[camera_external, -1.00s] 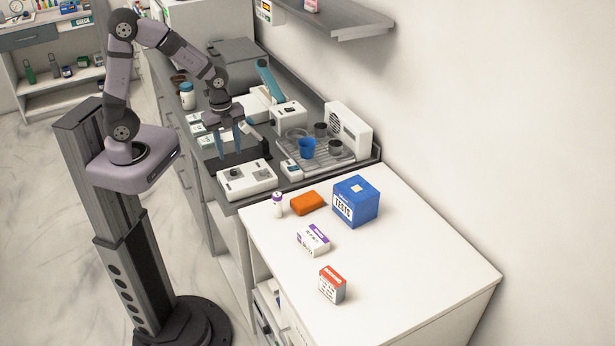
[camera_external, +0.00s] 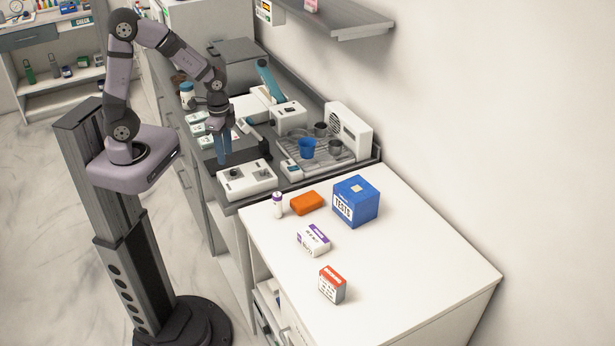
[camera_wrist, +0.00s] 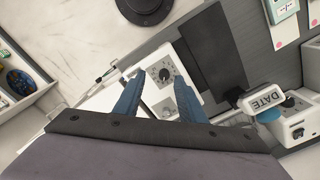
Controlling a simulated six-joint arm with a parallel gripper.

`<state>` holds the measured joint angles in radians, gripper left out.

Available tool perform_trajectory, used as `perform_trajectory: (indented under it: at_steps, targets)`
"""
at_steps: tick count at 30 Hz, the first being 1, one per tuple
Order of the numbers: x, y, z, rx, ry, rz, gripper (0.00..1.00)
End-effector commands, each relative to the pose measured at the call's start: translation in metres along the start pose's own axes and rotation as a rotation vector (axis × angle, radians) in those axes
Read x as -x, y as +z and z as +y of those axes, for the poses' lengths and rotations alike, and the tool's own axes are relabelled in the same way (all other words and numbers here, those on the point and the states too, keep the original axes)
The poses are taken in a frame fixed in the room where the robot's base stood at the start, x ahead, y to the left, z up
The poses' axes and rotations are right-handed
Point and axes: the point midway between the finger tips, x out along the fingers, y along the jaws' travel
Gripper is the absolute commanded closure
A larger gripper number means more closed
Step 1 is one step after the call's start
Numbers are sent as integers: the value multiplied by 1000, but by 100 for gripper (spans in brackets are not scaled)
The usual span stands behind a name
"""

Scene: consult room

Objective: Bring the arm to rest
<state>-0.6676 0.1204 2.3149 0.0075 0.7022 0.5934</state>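My gripper (camera_external: 222,146) hangs down over the dark grey counter (camera_external: 235,206) in the external view, near a black pad. In the wrist view its two blue fingers (camera_wrist: 158,90) are spread apart with nothing between them. Beyond the fingertips lies a white device with a round dial (camera_wrist: 165,75), which also shows in the external view (camera_external: 247,178). The fingers look above the counter surface, clear of things. My arm is bent over, with its wrist above the counter.
A rack (camera_external: 325,152) with a blue cup (camera_external: 307,148) stands to the right. The white table in front carries a blue box (camera_external: 356,201), an orange item (camera_external: 307,203), a purple-white box (camera_external: 313,240) and a red-white box (camera_external: 332,285). A shelf (camera_external: 340,20) juts from the wall above.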

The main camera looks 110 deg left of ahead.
Motion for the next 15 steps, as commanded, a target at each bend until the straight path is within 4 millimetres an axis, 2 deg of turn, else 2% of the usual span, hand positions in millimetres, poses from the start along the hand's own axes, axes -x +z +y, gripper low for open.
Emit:
perform_trajectory:
  at_steps: [6, 11, 15]
  targets:
    - [-8, 19, 13, 294, 21, -40, 63]
    - [-10, 30, 30, 450, 27, -65, 63]
    - [-10, 36, 62, 478, 25, -81, 63]
